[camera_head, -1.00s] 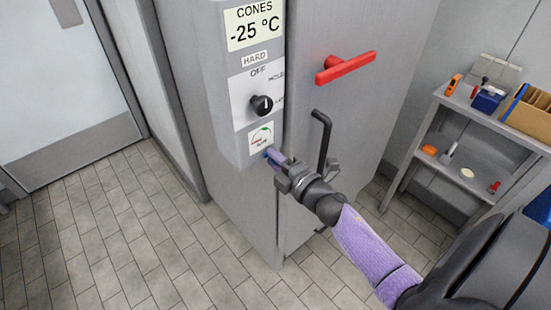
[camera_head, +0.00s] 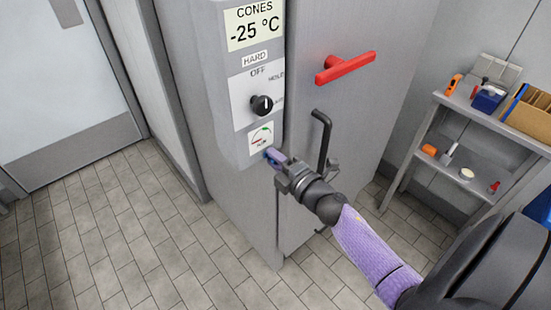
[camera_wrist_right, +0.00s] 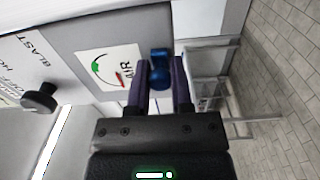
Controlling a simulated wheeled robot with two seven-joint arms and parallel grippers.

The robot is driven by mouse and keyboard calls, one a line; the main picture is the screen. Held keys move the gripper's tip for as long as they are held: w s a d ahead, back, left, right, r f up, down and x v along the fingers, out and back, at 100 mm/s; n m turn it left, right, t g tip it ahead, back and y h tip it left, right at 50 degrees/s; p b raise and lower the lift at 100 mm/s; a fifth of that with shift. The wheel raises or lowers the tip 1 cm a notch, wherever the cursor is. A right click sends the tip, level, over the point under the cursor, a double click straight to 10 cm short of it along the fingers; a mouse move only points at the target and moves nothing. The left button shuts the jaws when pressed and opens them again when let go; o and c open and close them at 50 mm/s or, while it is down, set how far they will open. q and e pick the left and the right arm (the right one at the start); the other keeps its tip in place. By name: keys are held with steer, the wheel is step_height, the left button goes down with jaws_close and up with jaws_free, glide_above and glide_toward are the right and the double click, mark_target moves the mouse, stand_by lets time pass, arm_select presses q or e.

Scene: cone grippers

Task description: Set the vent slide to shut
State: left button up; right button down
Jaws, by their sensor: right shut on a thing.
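The vent slide is a small blue knob (camera_wrist_right: 159,62) on the side of the grey cabinet, next to a white label with a green-and-red dial mark (camera_wrist_right: 108,68). In the head view the label (camera_head: 261,139) sits just above the blue knob, which is mostly hidden by my fingers. My right gripper (camera_head: 277,159) reaches in from the right with its purple fingers at the knob. In the right wrist view the fingers (camera_wrist_right: 161,80) stand on either side of the blue knob, shut on it. My left gripper is not in view.
A black dial (camera_head: 262,105) sits above the label, under a display (camera_head: 254,25) reading -25 °C. A red handle (camera_head: 345,67) and a black bent bar (camera_head: 322,138) stick out from the cabinet at right. A shelf (camera_head: 440,100) with tools stands farther right.

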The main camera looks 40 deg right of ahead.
steer(key=d, duration=0.3)
steer(key=shift+w+d+b, duration=0.1)
steer(key=shift+b, duration=0.25)
steer(key=shift+c, duration=2.4)
jaws_free()
steer(key=shift+d, duration=0.1)
steer(key=shift+s, duration=0.5)
glide_toward(278, 146)
steer(key=s+p, duration=0.1)
steer(key=s, duration=0.2)
